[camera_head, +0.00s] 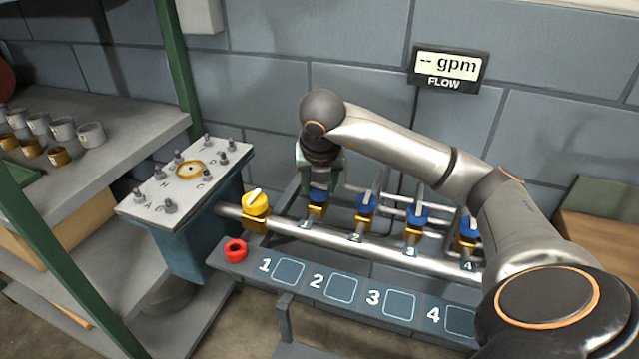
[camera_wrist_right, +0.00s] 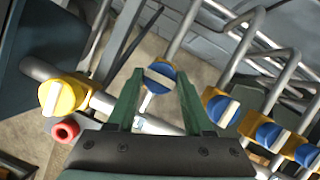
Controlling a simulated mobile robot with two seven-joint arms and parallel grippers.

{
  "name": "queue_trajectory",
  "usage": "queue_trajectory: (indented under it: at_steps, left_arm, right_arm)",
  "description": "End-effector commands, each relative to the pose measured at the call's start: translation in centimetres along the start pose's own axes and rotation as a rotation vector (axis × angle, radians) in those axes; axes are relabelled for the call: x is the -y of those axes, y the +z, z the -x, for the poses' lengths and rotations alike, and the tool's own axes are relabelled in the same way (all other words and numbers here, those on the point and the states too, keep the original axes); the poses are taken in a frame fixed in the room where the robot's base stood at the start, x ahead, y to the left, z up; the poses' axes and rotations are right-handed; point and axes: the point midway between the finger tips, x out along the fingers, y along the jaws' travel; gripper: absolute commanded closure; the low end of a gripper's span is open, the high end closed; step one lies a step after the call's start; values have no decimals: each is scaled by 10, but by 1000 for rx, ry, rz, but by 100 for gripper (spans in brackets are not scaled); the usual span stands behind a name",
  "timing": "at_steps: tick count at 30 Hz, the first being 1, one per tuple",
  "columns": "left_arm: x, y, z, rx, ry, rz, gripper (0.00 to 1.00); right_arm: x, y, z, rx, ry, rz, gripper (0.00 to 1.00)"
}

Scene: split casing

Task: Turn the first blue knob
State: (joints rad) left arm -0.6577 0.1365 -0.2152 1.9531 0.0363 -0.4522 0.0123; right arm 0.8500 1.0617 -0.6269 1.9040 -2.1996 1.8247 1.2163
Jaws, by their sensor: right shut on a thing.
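The first blue knob (camera_head: 318,196) sits on the pipe valve above the label 1. In the right wrist view the first blue knob (camera_wrist_right: 160,78), with its white bar, lies between the green fingertips. My right gripper (camera_head: 319,181) reaches down over this knob from above and is shut on it. In the right wrist view the gripper (camera_wrist_right: 160,80) has one finger on each side of the knob. The fingers hide part of the knob's sides. My left gripper is not in view.
More blue knobs (camera_head: 366,204) stand in a row to the right on the pipe (camera_head: 330,238). A yellow knob (camera_head: 256,203) and a red ring (camera_head: 235,250) are at left. A numbered panel (camera_head: 345,305) lies in front. The flow display (camera_head: 447,68) reads "-- gpm".

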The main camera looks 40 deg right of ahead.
Motion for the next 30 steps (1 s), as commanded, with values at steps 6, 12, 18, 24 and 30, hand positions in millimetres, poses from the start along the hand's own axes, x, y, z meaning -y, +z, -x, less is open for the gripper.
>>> queue_trajectory:
  at_steps: [6,12,18,24,30]
  left_arm:
    - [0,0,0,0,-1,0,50]
    - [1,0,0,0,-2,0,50]
    - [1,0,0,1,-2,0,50]
    - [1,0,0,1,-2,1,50]
    - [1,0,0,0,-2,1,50]
  right_arm:
    - [0,1,0,1,-5,-18,100]
    - [0,1,0,2,-5,-18,100]
    - [0,1,0,1,-5,-17,35]
    - [0,0,0,0,-5,-15,19]
    - [0,0,1,0,-5,-14,19]
